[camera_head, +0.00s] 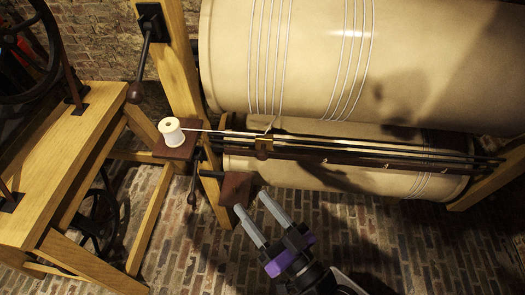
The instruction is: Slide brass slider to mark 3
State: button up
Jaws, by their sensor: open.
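The small brass slider (264,147) sits on the slim metal rods towards their left end, in front of the cream drums. A dark wooden strip (345,162) runs along the rods and bears small pale marks, too small to read. My gripper (252,203) is open, with two grey fingers pointing up and left. It is in front of and below the slider in the picture, apart from it. A reddish-brown block (238,187) shows just beyond the fingertips. I cannot tell whether they touch it.
An upper cream drum (420,60) wound with pale wire hangs over the rods, with a lower drum (280,172) behind them. A white spool (171,130) stands on a brown bracket at left, its thread running towards the slider. Dark-knobbed handles and a wooden bench (70,140) stand further left.

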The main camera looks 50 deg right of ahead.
jog(key=w+d+m+h+p, duration=0.25)
jog(key=w+m+h, duration=0.2)
jog(key=w, duration=0.45)
jog(key=m+g+h, duration=0.2)
jog(key=g+h, duration=0.4)
jog(key=g, duration=0.2)
send_near(262, 159)
jog(key=x, duration=1.1)
jog(key=shift+d, duration=0.1)
grip_shut()
